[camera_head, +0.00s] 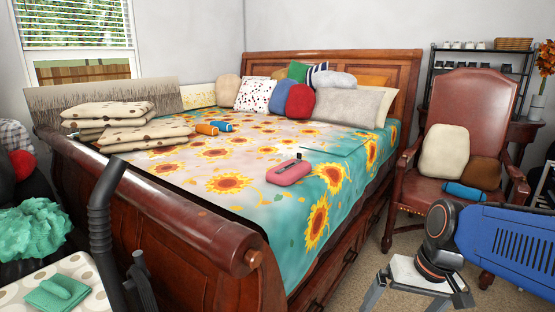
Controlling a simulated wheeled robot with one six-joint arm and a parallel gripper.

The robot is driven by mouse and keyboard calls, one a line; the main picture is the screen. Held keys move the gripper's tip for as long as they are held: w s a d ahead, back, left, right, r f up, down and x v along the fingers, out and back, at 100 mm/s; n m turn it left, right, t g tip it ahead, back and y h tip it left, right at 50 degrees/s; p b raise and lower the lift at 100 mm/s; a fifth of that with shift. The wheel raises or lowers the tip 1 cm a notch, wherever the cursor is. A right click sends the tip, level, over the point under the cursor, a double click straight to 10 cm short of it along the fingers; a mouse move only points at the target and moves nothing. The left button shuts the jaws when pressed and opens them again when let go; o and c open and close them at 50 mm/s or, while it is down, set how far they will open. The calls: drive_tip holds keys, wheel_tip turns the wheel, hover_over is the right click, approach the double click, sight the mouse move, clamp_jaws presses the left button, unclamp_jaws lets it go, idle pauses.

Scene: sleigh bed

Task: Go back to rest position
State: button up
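My gripper (417,297) is at the lower right, below the black and orange joint of my blue arm. Its two grey fingers are spread wide under a pale plate, so it looks open, and I see nothing held between them. It is over the carpet, in front of the brown leather armchair and to the right of the bed. A pink object with a dark tip (289,172) lies on the sunflower bedspread (215,158), apart from my gripper.
The wooden sleigh bed (165,225) fills the middle. The armchair (465,127), with cushions, stands at the right before a black shelf (433,80). Patterned folded bedding (145,137) and pillows lie on the bed. A dark upright tube (103,215) and green cloths (32,228) are lower left.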

drive_tip(key=s+d+r+n+t+h, duration=0.1)
drive_tip(key=s+d+r+t+h, duration=0.1)
drive_tip(key=s, duration=0.3)
drive_tip(key=shift+d+r+n+t, duration=0.3)
drive_tip(key=shift+d+r+t, duration=0.25)
drive_tip(key=shift+r+t, duration=0.15)
